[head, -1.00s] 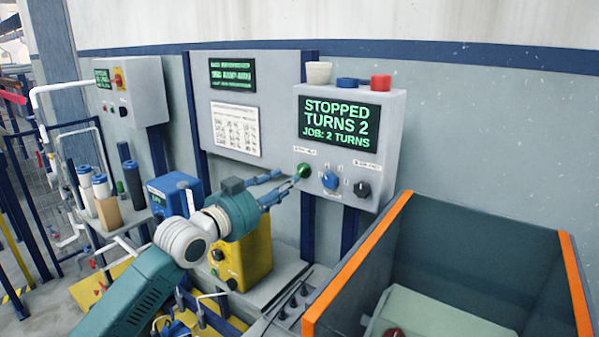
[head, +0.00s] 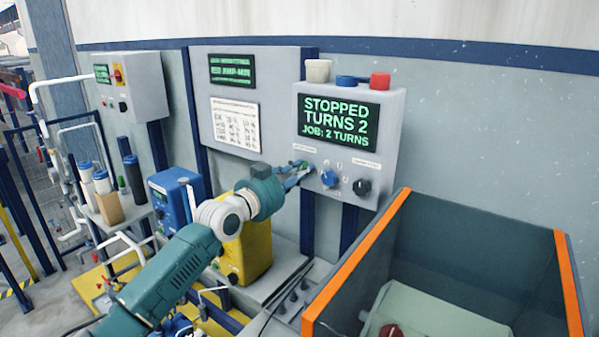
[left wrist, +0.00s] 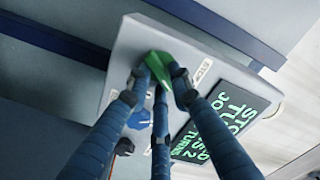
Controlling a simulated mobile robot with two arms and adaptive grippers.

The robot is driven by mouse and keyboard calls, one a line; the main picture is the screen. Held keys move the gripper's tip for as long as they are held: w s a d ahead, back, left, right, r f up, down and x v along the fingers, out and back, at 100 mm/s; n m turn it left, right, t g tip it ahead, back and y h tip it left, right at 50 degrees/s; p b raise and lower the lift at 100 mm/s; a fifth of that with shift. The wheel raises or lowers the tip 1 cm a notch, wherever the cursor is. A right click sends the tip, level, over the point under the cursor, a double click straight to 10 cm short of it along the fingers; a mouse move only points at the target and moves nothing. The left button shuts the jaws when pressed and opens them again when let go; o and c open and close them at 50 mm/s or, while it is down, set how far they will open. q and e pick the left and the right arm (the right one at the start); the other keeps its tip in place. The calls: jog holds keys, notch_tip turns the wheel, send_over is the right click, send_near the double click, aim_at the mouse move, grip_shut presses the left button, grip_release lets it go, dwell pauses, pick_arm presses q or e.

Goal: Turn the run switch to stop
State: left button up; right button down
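The control box (head: 390,118) on the wall has a dark screen (head: 340,122) reading STOPPED, TURNS 2, JOB: 2 TURNS. Below it are a green knob (head: 302,163), a blue knob (head: 329,178) and a black knob (head: 362,187). My left gripper (head: 297,172) is at the green knob. In the left wrist view its fingertips (left wrist: 158,80) are closed around the green knob (left wrist: 170,68). The fingers partly hide the knob. My right gripper is not in view.
An orange-edged bin (head: 480,235) stands at the right, below the box. White, blue and red caps (head: 380,81) top the control box.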

pick_arm(q)
grip_shut()
jog(key=shift+n, duration=0.3)
jog(key=n, duration=1)
jog(key=shift+w+a+r, duration=0.2)
jog(key=shift+a+r, duration=0.05)
jog(key=shift+w+a+n, duration=0.1)
jog(key=shift+a+n, duration=0.05)
jog(key=shift+n, duration=1.45)
